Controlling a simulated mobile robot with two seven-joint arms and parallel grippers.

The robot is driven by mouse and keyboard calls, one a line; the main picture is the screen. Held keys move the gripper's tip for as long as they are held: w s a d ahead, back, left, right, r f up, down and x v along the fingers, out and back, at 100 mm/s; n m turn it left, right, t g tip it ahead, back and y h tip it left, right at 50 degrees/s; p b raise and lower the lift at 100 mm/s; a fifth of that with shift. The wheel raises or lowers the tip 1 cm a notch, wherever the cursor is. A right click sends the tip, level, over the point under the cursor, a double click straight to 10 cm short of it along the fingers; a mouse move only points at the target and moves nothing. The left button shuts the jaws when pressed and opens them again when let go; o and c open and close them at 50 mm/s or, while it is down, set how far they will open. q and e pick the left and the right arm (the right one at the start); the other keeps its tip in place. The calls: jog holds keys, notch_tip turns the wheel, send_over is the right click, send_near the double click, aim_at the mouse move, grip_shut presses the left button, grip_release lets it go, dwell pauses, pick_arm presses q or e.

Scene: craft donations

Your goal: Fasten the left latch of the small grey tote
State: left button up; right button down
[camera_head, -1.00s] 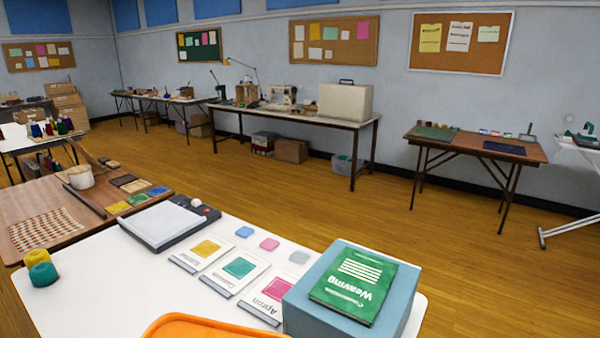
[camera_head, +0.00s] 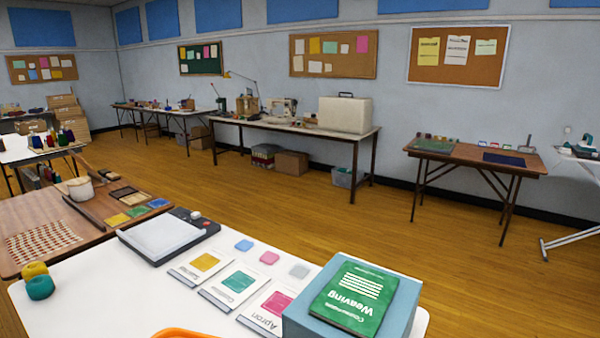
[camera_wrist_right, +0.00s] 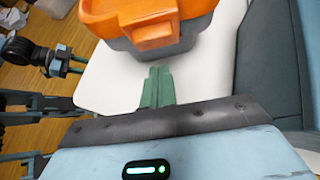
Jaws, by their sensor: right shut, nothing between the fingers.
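In the right wrist view, an orange lid (camera_wrist_right: 140,12) sits over a grey body (camera_wrist_right: 160,57), likely the small grey tote, on the white table. An orange tab (camera_wrist_right: 147,33) projects from its near side; I cannot tell whether it is the left latch or whether it is fastened. My right gripper (camera_wrist_right: 157,72) is shut and empty, its green fingers just short of the tote. What seems to be my left gripper (camera_wrist_right: 68,60) shows small and dark at the left; its jaws are unclear. In the head view only an orange edge (camera_head: 185,333) shows at the bottom.
The white table (camera_head: 110,300) holds a blue box (camera_head: 397,320) with a green weaving book (camera_head: 348,297), several pattern packets, a grey-white device (camera_head: 160,238) and two yarn balls (camera_head: 38,280). A dark blue-grey surface (camera_wrist_right: 268,60) stands right in the wrist view.

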jog(key=shift+a, duration=0.1)
dwell(0.6)
pick_arm(q)
jog(key=shift+w+r, duration=0.2)
jog(key=shift+r, duration=0.05)
pick_arm(e)
jog(key=shift+w+a, duration=0.2)
jog(key=shift+a, duration=0.7)
pick_arm(q)
jog(key=shift+w+r+p, duration=0.35)
jog(key=shift+r+p, duration=0.1)
jog(key=shift+p, duration=0.05)
pick_arm(e)
jog(key=shift+w+a+r, duration=0.15)
jog(key=shift+a, duration=0.45)
jog(key=shift+w+a+r, duration=0.1)
jog(key=shift+a, duration=0.5)
